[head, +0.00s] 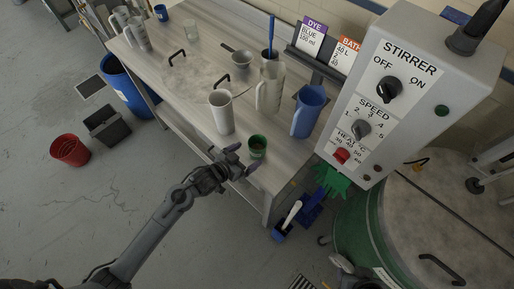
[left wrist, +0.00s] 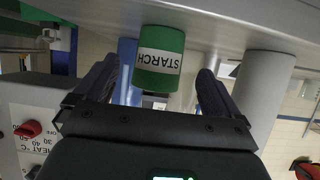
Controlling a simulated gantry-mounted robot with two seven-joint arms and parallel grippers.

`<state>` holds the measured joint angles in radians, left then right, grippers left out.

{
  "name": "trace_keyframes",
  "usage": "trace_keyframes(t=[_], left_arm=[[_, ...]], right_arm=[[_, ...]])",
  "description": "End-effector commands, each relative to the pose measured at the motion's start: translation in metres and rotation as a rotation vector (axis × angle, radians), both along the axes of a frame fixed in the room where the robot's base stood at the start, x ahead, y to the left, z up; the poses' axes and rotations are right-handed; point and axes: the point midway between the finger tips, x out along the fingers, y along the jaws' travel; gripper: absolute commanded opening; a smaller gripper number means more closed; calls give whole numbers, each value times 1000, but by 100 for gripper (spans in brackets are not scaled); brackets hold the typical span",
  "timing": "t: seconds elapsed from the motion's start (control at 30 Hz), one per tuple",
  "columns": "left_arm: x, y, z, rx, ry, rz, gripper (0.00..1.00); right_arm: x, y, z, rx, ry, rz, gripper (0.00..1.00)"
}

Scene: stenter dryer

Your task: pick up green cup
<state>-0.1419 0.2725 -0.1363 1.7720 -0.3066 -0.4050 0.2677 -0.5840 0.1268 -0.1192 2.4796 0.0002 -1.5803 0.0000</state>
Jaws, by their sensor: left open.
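The green cup (head: 257,146) stands upright near the front edge of the table in the head view, with dark contents. In the left wrist view the green cup (left wrist: 160,58) shows upside down, with a white label reading STARCH. My left gripper (head: 241,160) is open, just to the left of and in front of the cup. In the left wrist view its two dark fingers (left wrist: 155,84) point toward the cup, one on either side of its picture. I cannot tell whether they touch it. My right gripper is not in view.
A white cup (head: 221,112), a beige pitcher (head: 270,88) and a blue pitcher (head: 309,110) stand behind the green cup on the table (head: 185,100). The stirrer control box (head: 395,85) is at the right. A green drum (head: 362,222) stands below it.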

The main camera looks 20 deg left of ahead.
Motion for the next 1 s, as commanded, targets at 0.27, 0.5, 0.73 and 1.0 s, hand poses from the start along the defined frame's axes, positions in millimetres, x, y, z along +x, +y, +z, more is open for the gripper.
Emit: trace_keyframes(t=[0.27, 0.5, 0.73, 1.0], left_arm=[[17, -7, -9, 0, 0, 0, 97], [39, -16, -19, -1, 1, 0, 97], [57, -22, -29, 0, 1, 0, 97], [59, -23, -30, 1, 1, 0, 97]], right_arm=[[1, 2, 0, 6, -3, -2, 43], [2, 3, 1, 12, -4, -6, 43], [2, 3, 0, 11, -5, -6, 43], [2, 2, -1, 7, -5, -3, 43]])
